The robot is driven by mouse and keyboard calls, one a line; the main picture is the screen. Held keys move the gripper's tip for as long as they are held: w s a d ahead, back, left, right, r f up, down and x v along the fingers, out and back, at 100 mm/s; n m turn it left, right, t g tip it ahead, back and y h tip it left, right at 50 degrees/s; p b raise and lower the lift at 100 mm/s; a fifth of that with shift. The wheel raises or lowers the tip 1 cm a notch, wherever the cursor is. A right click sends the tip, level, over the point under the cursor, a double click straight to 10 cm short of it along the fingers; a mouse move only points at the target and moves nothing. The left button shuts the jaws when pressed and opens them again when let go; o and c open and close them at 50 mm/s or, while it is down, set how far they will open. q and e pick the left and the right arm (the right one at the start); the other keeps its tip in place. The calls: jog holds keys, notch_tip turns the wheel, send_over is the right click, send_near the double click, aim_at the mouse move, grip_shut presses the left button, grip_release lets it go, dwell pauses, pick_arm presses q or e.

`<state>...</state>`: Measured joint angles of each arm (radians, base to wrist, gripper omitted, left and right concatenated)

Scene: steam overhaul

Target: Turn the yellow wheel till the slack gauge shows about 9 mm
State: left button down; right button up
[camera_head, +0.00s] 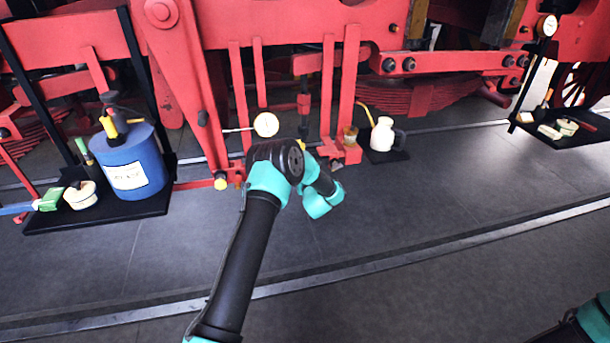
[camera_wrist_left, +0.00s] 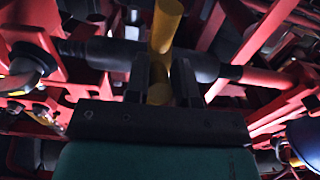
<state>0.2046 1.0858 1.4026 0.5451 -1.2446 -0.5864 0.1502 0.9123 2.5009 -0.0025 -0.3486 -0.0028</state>
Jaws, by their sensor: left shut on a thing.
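In the left wrist view a yellow bar, part of the yellow wheel (camera_wrist_left: 165,28), runs between the two dark fingers of my left gripper (camera_wrist_left: 162,75). The gripper is shut on it. In the head view my left arm reaches in to the red frame, and its wrist hides the gripper and most of the wheel. A white round dial (camera_head: 266,124), likely the slack gauge, sits just above the wrist; its reading is too small to tell. My right gripper is out of view.
A blue can (camera_head: 127,166) and small items stand on a black mat at the left. A cream jug (camera_head: 383,134) stands on a small mat right of my wrist. Another dial (camera_head: 547,25) is at the upper right. The dark floor in front is clear.

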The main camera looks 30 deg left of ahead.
pick_arm(q)
jog(key=shift+f, duration=0.35)
jog(key=shift+w+a+f, duration=0.15)
jog(key=shift+a+f, duration=0.05)
jog(key=shift+f, duration=0.25)
jog(key=c, duration=0.9)
grip_release()
jog(key=shift+w, duration=0.1)
jog(key=shift+r, duration=0.1)
jog(key=v, duration=0.6)
jog(key=shift+a, duration=0.1)
